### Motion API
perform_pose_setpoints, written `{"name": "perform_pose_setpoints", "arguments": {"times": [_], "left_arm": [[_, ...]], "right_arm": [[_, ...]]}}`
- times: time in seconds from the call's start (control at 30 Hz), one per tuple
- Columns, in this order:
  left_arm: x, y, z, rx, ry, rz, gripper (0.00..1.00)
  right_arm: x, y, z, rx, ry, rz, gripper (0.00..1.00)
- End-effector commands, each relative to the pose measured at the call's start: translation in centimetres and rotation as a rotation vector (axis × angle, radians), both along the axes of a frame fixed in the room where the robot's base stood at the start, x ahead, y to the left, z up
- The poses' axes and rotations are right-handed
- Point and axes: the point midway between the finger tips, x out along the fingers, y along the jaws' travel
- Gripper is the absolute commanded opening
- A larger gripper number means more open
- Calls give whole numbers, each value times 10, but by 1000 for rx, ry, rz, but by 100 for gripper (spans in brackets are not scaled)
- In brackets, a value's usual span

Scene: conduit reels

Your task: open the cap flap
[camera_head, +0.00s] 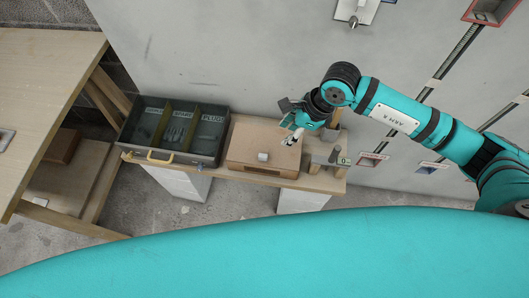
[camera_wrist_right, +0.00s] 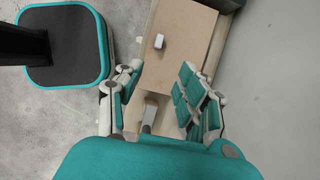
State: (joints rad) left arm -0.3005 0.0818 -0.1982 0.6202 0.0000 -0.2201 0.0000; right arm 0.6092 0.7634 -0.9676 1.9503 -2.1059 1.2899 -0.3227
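A brown wooden box (camera_head: 250,140) with a flat lid stands on the bench, and a small pale block (camera_head: 263,157) sits on the lid like a knob. The lid lies flat. No cap lettering is legible on it, so I cannot tell whether it is the cap flap. My right gripper (camera_head: 291,138) is above the right end of the box. In the right wrist view my right gripper (camera_wrist_right: 160,95) has its fingers spread with nothing held between them; the box lid (camera_wrist_right: 185,30) and pale block (camera_wrist_right: 159,41) lie beyond the fingertips. My left gripper is not in view.
A dark open tray (camera_head: 217,160) with labelled compartments and a yellow handle stands left of the box. A grey-headed tool (camera_head: 335,154) is at the bench's right end. Red-framed (camera_head: 372,159) and blue-framed (camera_head: 428,169) fittings are on the wall. A wooden table (camera_head: 45,80) stands left.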

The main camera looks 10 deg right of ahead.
Motion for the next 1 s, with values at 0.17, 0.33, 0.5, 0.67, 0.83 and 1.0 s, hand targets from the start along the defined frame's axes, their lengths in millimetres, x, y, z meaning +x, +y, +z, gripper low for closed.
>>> {"name": "perform_pose_setpoints", "arguments": {"times": [0.17, 0.33, 0.5, 0.67, 0.83, 1.0], "left_arm": [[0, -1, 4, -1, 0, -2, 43], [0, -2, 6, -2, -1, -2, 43], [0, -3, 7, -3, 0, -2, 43], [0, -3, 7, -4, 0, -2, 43], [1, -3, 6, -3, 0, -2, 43], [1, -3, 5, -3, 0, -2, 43]], "right_arm": [[2, 13, -29, 6, 8, -2, 38], [6, 28, -64, 8, 7, -2, 38], [11, 42, -98, 9, 7, -2, 38], [14, 53, -126, 9, 5, 0, 38], [18, 59, -145, 8, 3, -1, 38], [18, 62, -152, 8, 2, 0, 38]]}}
